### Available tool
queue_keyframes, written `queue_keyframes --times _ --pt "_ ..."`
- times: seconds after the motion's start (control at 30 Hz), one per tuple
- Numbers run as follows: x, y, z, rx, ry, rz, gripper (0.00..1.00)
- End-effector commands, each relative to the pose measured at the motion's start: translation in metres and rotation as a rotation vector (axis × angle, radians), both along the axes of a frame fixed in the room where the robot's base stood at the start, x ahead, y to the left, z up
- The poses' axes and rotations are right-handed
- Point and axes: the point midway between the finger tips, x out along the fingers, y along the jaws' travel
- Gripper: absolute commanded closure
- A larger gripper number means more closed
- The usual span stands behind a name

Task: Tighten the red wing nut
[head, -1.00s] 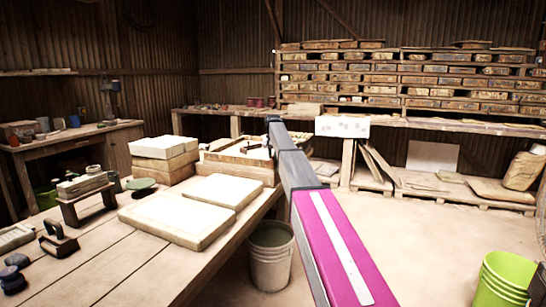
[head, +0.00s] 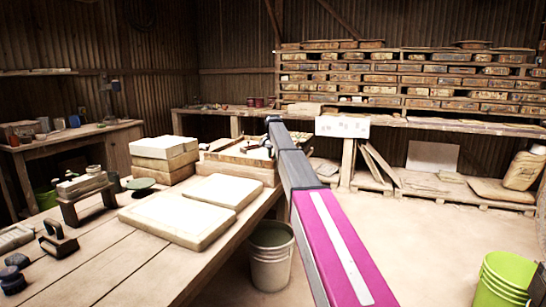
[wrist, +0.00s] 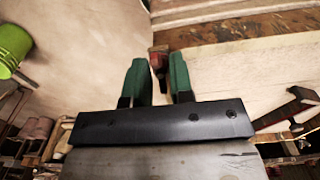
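In the wrist view, the red wing nut (wrist: 158,60) shows small and partly hidden, between the two green fingertips of my gripper (wrist: 157,72). The fingers stand a short way apart, one on each side of it. The nut about fills the gap, but I cannot tell whether the fingers press on it or only stand around it. In the head view, my arm reaches to the wooden tile press (head: 240,170) at the far end of the bench. My gripper and the nut cannot be made out there.
The bench (head: 110,255) carries pale tile slabs (head: 180,224), a tile stack (head: 163,165) and small tools. A grey bucket (head: 270,270) stands beside the bench. A green bucket (head: 504,282) stands at the lower right.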

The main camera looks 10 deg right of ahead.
Motion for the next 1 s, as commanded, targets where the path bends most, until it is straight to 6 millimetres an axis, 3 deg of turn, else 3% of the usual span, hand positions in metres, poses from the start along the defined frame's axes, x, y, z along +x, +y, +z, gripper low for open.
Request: queue_keyframes --times 0.03,0.07,0.37,0.57,1.0 --pt "0.000 0.000 0.000 0.000 0.000 0.000 0.61" --pt "0.000 0.000 0.000 0.000 0.000 0.000 0.55" --pt "0.000 0.000 0.001 0.000 0.000 0.001 0.55" --pt "0.000 0.000 0.012 -0.001 -0.001 0.001 0.55" --pt "0.001 0.000 0.087 0.000 -0.001 0.001 0.55"
